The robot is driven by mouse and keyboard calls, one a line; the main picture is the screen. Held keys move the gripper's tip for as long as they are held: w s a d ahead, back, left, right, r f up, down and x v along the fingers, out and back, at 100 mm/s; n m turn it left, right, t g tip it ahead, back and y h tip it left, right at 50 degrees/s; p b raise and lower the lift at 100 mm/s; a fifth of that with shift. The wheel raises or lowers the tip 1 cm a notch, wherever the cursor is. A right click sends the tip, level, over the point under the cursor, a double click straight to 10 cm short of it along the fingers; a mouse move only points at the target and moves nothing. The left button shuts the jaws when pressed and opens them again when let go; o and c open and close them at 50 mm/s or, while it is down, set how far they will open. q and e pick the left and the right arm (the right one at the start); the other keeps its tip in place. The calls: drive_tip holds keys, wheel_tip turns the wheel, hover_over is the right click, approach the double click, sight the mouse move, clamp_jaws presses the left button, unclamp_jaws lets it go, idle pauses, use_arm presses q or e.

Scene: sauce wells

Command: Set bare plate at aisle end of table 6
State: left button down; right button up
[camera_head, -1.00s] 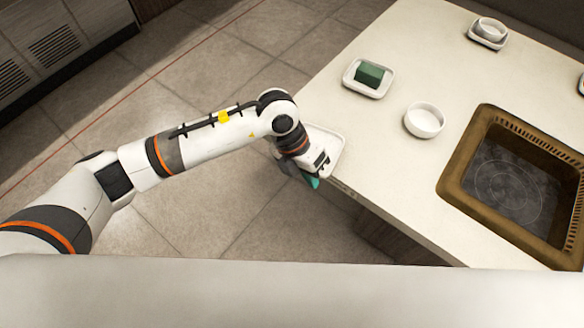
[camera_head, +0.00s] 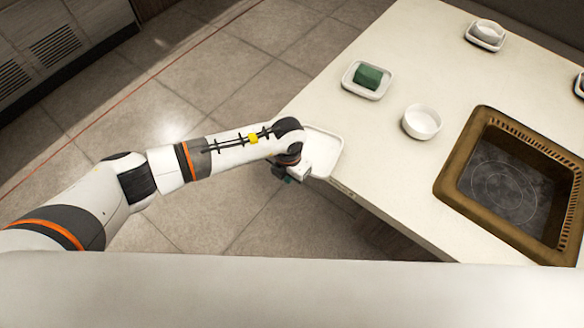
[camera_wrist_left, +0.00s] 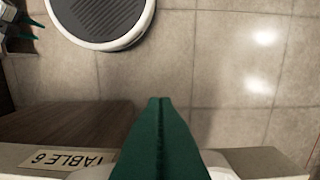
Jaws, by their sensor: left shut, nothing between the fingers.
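A bare white square plate (camera_head: 325,148) lies at the near left corner of the pale table (camera_head: 420,60), close to its edge. My left gripper (camera_head: 284,175) is at the plate's lower left side, partly hidden under its own wrist. In the left wrist view its green fingers (camera_wrist_left: 159,102) are shut together and empty, with floor beyond their tips. A "TABLE 6" label (camera_wrist_left: 68,160) shows on the table's edge there. Part of what looks like my right gripper (camera_wrist_left: 25,30) shows small at the top left of the wrist view; its jaw state is unclear.
A white plate (camera_head: 349,84) with a green block (camera_head: 368,76) lies farther up the table. Another small plate (camera_head: 470,39) with a white dish (camera_head: 488,31) is at the back. Tiled floor left of the table is clear.

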sight(313, 152)
use_arm(q)
drive_tip(key=shift+w+d, duration=0.5)
drive_tip(key=shift+w, duration=0.15)
drive_tip(key=w+d+b, duration=0.1)
drive_tip(key=b, duration=0.1)
drive_tip(key=w+d+b, duration=0.1)
drive_tip(key=shift+w+f+b, duration=0.3)
drive_tip(key=shift+w+b, duration=0.05)
drive_tip(key=shift+w+d+r, duration=0.2)
drive_tip(key=shift+w, duration=0.1)
drive_tip(key=shift+r, duration=0.1)
drive_tip(key=shift+a, duration=0.15)
